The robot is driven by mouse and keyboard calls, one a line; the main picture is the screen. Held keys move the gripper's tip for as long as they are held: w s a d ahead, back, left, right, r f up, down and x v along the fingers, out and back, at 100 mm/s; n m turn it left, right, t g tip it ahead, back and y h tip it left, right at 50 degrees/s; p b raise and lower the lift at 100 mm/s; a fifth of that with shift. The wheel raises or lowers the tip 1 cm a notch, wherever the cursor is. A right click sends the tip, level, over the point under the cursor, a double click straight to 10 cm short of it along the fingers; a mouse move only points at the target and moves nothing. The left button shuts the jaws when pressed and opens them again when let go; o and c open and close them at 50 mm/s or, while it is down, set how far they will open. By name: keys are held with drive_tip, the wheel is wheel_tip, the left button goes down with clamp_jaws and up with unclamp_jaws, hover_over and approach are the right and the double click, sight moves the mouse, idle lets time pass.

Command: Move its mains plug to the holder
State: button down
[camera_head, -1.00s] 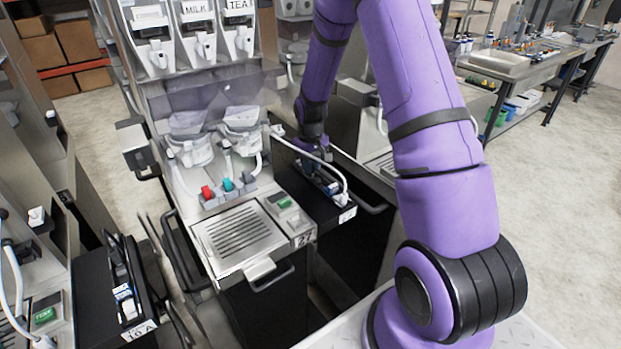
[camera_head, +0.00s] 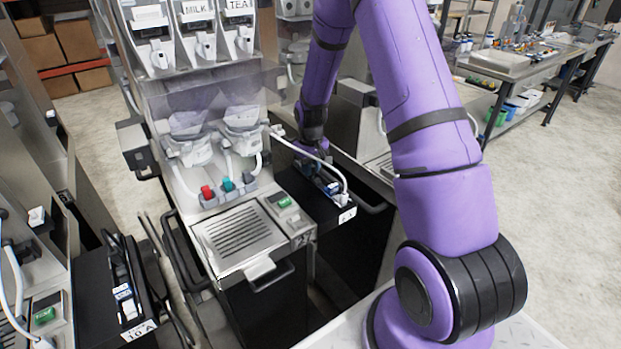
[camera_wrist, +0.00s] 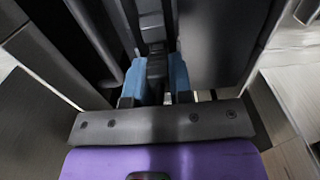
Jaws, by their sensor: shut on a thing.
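My gripper (camera_head: 326,182) is low over a black box (camera_head: 318,212) beside the dispenser, and my arm hides part of it. In the wrist view its two blue fingers (camera_wrist: 162,78) are closed on the sides of a dark block, which looks to be the mains plug (camera_wrist: 156,68). Its far outline is hard to make out. A white cord (camera_head: 306,152) arches from the dispenser's side over to the front of the black box. Small blue and white parts show at the box's top, too small to tell which is the holder.
The dispenser (camera_head: 215,135) has labelled hoppers, red and teal parts and a drip tray (camera_head: 236,236). A similar black box (camera_head: 92,290) with fittings stands at the left. Black rails (camera_head: 372,203) edge the boxes. A workbench (camera_head: 540,62) is far right, with clear floor before it.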

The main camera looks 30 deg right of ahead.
idle(0.4)
drive_tip(key=c, duration=0.7)
unclamp_jaws()
drive_tip(key=shift+c, duration=0.2)
drive_tip(key=shift+r, duration=3.45)
wheel_tip(320, 180, up, 11)
